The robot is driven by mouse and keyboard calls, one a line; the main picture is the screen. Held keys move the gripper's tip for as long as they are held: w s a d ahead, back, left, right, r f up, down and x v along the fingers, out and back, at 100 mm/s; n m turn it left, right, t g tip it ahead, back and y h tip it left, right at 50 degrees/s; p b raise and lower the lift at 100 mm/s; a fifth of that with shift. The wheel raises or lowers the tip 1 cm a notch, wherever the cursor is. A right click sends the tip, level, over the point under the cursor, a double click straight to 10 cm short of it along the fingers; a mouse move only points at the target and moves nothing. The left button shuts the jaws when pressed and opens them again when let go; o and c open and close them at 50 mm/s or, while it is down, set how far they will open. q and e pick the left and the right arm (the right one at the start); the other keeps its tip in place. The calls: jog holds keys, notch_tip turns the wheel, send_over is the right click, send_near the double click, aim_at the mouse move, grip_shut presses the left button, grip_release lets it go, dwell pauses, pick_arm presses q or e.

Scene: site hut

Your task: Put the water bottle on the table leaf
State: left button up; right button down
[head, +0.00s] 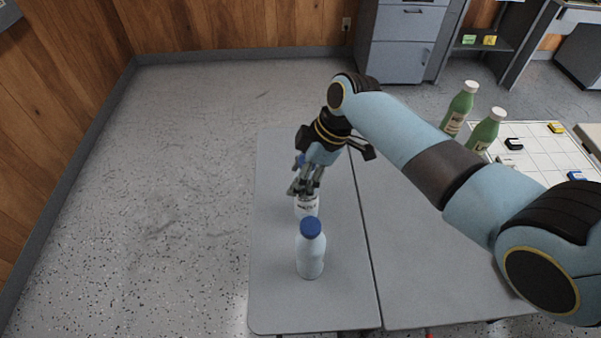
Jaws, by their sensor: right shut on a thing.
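My right gripper (305,184) is shut around a pale bottle (307,207) with a dark-lettered label. The fingers cover most of its upper part; a bit of blue shows behind them. This bottle is over the table leaf (277,290), the grey left section beyond the seam. Its base is hidden behind a clear, bluish bottle with a blue cap (311,252), so I cannot tell whether it touches the leaf. The blue-capped bottle stands upright on the leaf, in front of the held one. My left gripper is out of view.
The main table (425,275) is right of the seam. Two green bottles (460,108) (487,130) stand at its back right, beside a white gridded board (540,150) with small yellow, black and blue pieces. The leaf's left and front parts are clear. Grey drawers (402,45) stand behind.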

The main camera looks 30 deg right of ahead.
jog(key=c, duration=0.5)
grip_release()
jog(key=shift+c, duration=0.2)
jog(key=v, duration=1.2)
